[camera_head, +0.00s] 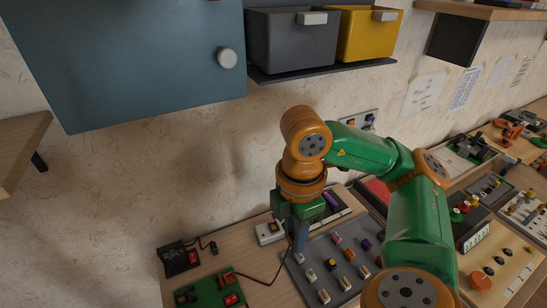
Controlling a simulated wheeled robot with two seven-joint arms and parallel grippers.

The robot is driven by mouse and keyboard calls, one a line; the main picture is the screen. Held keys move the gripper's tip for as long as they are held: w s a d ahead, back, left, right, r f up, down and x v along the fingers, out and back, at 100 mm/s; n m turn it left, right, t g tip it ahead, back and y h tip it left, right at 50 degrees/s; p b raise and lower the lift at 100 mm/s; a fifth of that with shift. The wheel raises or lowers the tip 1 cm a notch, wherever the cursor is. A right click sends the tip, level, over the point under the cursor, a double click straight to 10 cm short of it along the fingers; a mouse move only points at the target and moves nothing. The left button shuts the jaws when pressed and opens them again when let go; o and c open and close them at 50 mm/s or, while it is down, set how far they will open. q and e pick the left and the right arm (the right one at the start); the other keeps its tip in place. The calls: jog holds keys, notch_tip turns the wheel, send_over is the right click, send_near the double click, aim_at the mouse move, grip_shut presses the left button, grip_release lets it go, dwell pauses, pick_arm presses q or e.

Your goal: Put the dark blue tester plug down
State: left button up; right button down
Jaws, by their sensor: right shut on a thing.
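My right gripper (300,238) is shut and points down over the left part of a grey panel (318,250) on the table. It appears to hold the dark blue tester plug, which is small and mostly hidden by the fingers. A thin dark cable runs from a green board (208,294) with red parts up to the fingertips. I cannot tell whether the plug touches the panel. My left gripper is not in view.
Several small coloured pieces stand on the grey panel beside my gripper. A white block (269,234) is close to its left. A black device (179,258) stands at the table's left. A blue cabinet (130,65), grey bin (290,42) and yellow bin (368,36) hang above.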

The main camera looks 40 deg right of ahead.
jog(key=w+d+f, duration=0.2)
jog(key=w+f, duration=0.1)
jog(key=w, duration=0.1)
jog(key=w+d+f+p, duration=0.1)
jog(key=w+d+f, duration=0.1)
jog(key=w+f, duration=0.1)
jog(key=w+d+f+p, duration=0.1)
jog(key=w+d+f, duration=0.1)
jog(key=w, duration=0.3)
jog(key=shift+d+f, duration=0.3)
jog(key=shift+f, duration=0.55)
notch_tip(320, 180, down, 3)
jog(key=shift+w+f, duration=0.1)
jog(key=shift+f, duration=0.1)
jog(key=shift+f, duration=0.1)
jog(key=c, duration=0.7)
grip_release()
